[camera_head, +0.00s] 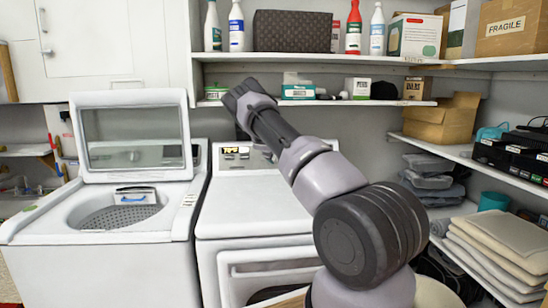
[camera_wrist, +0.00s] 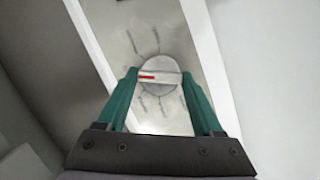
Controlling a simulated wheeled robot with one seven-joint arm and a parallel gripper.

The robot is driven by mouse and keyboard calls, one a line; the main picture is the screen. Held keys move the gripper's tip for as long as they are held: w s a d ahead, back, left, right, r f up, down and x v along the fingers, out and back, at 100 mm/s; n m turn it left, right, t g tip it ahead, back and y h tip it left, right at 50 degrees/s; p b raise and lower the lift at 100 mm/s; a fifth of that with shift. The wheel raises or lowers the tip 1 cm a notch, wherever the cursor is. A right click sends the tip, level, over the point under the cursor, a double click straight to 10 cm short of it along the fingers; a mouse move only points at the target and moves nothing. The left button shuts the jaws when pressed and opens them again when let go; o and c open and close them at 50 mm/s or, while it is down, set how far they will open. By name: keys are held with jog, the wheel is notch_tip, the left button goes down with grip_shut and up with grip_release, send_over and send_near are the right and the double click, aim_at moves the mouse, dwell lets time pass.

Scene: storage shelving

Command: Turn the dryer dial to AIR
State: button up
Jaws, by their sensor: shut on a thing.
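The dryer dial (camera_wrist: 160,68) shows in the wrist view as a round grey knob with a pale raised bar across it. A red mark lies on the left part of the bar, which is nearly level in that view. Dark marks radiate around the dial on the grey panel, too blurred to read. My gripper (camera_wrist: 160,80) has its green fingers on either side of the dial and is shut on it. In the head view, the white dryer (camera_head: 222,210) stands in the middle; my arm hides part of its control panel (camera_head: 236,153), and the dial cannot be made out.
A white washer (camera_head: 185,220) with its lid up stands left of the dryer. Shelves with bottles and boxes (camera_head: 292,31) run above and behind my arm.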

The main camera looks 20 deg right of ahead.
jog(key=shift+w+r+n, duration=0.1)
jog(key=shift+n, duration=0.3)
jog(key=o, duration=1.4)
jog(key=shift+d, duration=0.1)
jog(key=shift+c, duration=0.2)
jog(key=v, duration=1)
jog(key=shift+s+a, duration=0.3)
jog(key=shift+a, duration=0.05)
jog(key=shift+d, duration=0.1)
